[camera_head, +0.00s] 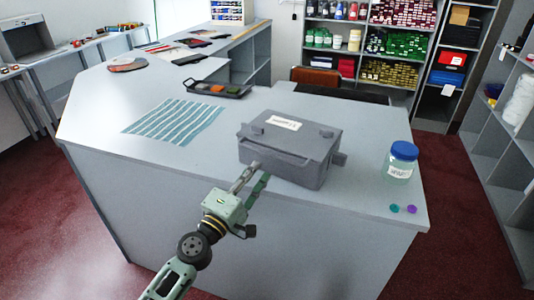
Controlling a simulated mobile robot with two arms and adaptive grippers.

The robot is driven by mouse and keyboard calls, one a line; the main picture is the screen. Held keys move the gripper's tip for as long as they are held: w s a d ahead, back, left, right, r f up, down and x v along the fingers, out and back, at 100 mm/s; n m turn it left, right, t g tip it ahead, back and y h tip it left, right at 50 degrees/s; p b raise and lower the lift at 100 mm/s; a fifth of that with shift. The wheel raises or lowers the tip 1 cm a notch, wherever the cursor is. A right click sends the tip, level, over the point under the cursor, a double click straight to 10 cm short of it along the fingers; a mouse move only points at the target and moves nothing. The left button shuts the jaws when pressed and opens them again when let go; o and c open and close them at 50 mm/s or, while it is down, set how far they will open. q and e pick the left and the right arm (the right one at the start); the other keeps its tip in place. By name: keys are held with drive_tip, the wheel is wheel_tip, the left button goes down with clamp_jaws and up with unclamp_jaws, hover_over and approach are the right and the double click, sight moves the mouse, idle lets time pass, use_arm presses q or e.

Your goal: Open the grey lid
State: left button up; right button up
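A grey box (283,168) stands on the pale counter in the middle of the view. Its grey lid (305,141) lies closed on top and carries a white label (284,122). My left gripper (260,174) comes in from below left, at the front left of the box. Its two fingers are spread with a gap between them, and nothing shows between them. The fingertips are close to the front of the box below the lid; I cannot tell whether they touch it. My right gripper is not in view.
A jar with a blue lid (402,161) stands right of the box, with small teal (394,208) and purple (411,209) discs near the counter edge. A striped cloth (174,121) and a dark tray (217,89) lie behind left. The counter's left front is clear.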

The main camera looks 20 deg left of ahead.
sight(267, 155)
use_arm(q)
drive_tip(key=p+x, duration=0.1)
drive_tip(key=x, duration=0.6)
drive_tip(key=shift+w+d+r, duration=0.1)
drive_tip(key=shift+w+r, duration=0.1)
drive_tip(key=shift+c, duration=0.3)
clamp_jaws()
